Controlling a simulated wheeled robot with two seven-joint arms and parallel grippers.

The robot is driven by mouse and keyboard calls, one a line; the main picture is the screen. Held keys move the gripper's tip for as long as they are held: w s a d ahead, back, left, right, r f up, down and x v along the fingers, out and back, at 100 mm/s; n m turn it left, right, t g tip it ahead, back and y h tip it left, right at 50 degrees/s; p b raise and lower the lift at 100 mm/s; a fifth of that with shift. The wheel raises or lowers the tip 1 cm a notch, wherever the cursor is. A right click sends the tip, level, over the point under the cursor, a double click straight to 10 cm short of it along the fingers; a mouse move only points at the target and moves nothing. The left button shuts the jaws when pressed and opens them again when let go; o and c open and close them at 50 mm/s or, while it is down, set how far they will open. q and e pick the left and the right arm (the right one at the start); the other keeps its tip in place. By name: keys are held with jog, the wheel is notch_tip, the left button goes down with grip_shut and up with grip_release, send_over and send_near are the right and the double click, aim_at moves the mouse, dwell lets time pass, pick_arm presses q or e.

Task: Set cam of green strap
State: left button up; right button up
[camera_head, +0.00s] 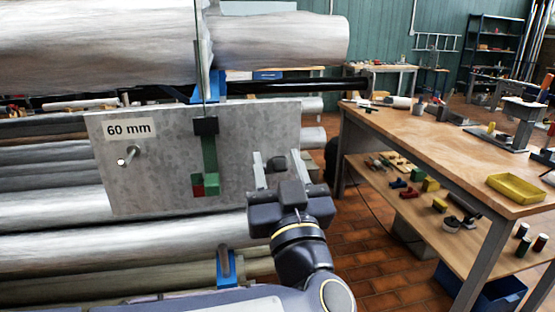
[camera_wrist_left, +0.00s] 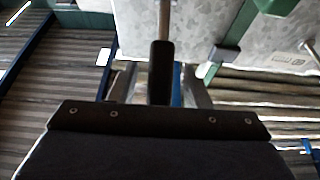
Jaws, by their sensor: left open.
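A green strap (camera_head: 209,155) runs down the front of a grey plate (camera_head: 150,185), with a black block (camera_head: 205,126) at its upper part. A green block and a red block (camera_head: 198,188) sit at its lower end. In the left wrist view the strap (camera_wrist_left: 238,28) crosses the upper right. My left gripper (camera_head: 277,154) is open at the plate's right part, right of the strap. A dark grip (camera_wrist_left: 161,70) on a grey rod shows between its fingers in the wrist view; contact cannot be told. My right gripper is out of view.
A metal peg (camera_head: 127,160) sticks out of the plate below a "60 mm" label (camera_head: 130,129). Large grey logs or pipes (camera_head: 60,245) lie behind and below. A wooden workbench (camera_head: 440,140) with a yellow tray (camera_head: 515,188) stands at the right. Brick floor between is mostly clear.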

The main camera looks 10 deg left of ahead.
pick_arm(q)
jog(key=shift+w+a+r, duration=0.15)
jog(key=shift+w+r, duration=0.05)
jog(key=shift+w, duration=0.25)
jog(key=shift+c, duration=0.4)
grip_shut()
jog(key=shift+r+p, duration=0.2)
jog(key=shift+p, duration=0.2)
jog(key=r+g+p, duration=0.1)
jog(key=p, duration=0.2)
jog(key=w+p, duration=0.1)
jog(key=p, duration=0.1)
jog(key=r+g+p, duration=0.1)
jog(key=p, duration=0.2)
jog(key=shift+w+a+r+g+h+p, duration=0.15)
jog(key=shift+a+r+g+h+p, duration=0.15)
jog(key=shift+h, duration=0.1)
jog(key=g+p, duration=0.1)
jog(key=p, duration=0.2)
jog(key=w+g+p, duration=0.1)
jog(key=p, duration=0.3)
jog(key=w+r+g+h+p, duration=0.1)
jog(key=p, duration=0.3)
jog(key=shift+w+a+g, duration=0.15)
jog(key=shift+a+g, duration=0.15)
jog(key=shift+w+f+p, duration=0.15)
jog(key=shift+p, duration=0.65)
jog(key=shift+f+g, duration=0.1)
jog(key=shift+g, duration=0.2)
